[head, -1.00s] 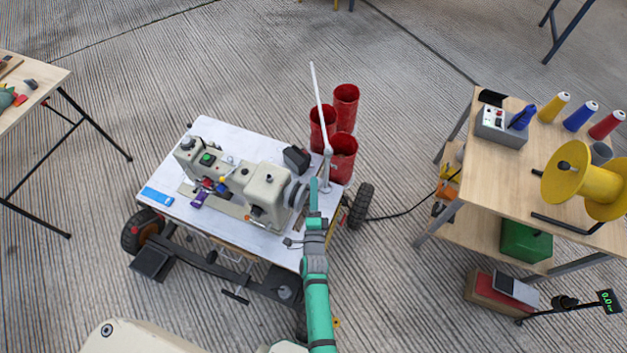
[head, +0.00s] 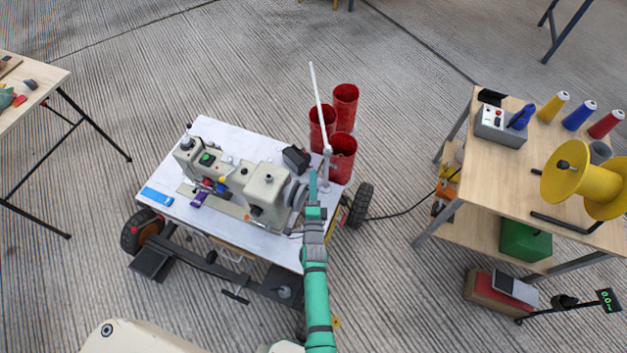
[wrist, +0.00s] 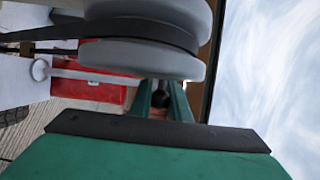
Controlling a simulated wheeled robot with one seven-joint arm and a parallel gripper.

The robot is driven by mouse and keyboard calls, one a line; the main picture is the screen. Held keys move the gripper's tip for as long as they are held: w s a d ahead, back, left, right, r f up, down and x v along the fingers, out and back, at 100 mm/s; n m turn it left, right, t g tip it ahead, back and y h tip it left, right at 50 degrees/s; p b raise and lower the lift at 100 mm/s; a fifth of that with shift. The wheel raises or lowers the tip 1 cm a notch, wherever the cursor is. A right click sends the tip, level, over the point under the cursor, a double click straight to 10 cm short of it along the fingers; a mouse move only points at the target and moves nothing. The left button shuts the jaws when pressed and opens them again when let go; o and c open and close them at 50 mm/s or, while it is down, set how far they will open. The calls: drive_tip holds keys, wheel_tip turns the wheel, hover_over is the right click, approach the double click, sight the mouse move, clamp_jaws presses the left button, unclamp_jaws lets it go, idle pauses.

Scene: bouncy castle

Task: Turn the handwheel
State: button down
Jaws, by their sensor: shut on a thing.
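The handwheel (head: 296,194) is a grey disc on the right end of a cream sewing machine (head: 258,195) that stands on a white-topped cart. In the wrist view the grey handwheel (wrist: 145,60) fills the upper middle, with a dark belt (wrist: 140,32) around it. My gripper (head: 313,185) is at the right side of the wheel. In the wrist view my gripper (wrist: 162,98) has its green fingers close around a small dark knob (wrist: 160,98) at the wheel's edge. The knob is mostly hidden between the fingers.
A white post (head: 319,110) rises from the cart just behind my gripper. A wooden table (head: 500,170) with thread cones and a yellow spool (head: 585,182) is at the right. Open floor lies between.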

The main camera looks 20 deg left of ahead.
sight(301, 197)
drive_tip(key=shift+r, duration=0.1)
drive_tip(key=s+r+n+t+y, duration=0.1)
drive_tip(key=r+n+t+y, duration=0.1)
drive_tip(key=n+t+y, duration=0.1)
drive_tip(key=s+r+n+t+y, duration=0.1)
drive_tip(key=t, duration=0.1)
drive_tip(key=shift+s+d+n+y, duration=0.1)
drive_tip(key=shift+s+n+y, duration=0.25)
drive_tip(key=shift+n+y, duration=0.05)
drive_tip(key=shift+s+r+n+t+y, duration=0.2)
drive_tip(key=shift+s+n+y, duration=0.1)
drive_tip(key=shift+n+y, duration=0.3)
drive_tip(key=shift+s+r+n+t+y, duration=0.1)
drive_tip(key=shift+s+n+t+y, duration=0.15)
drive_tip(key=shift+n+y, duration=0.3)
drive_tip(key=shift+y, duration=0.35)
drive_tip(key=c, duration=1.7)
unclamp_jaws()
drive_tip(key=shift+o, duration=0.2)
drive_tip(key=shift+f+g, duration=0.1)
drive_tip(key=shift+g, duration=0.15)
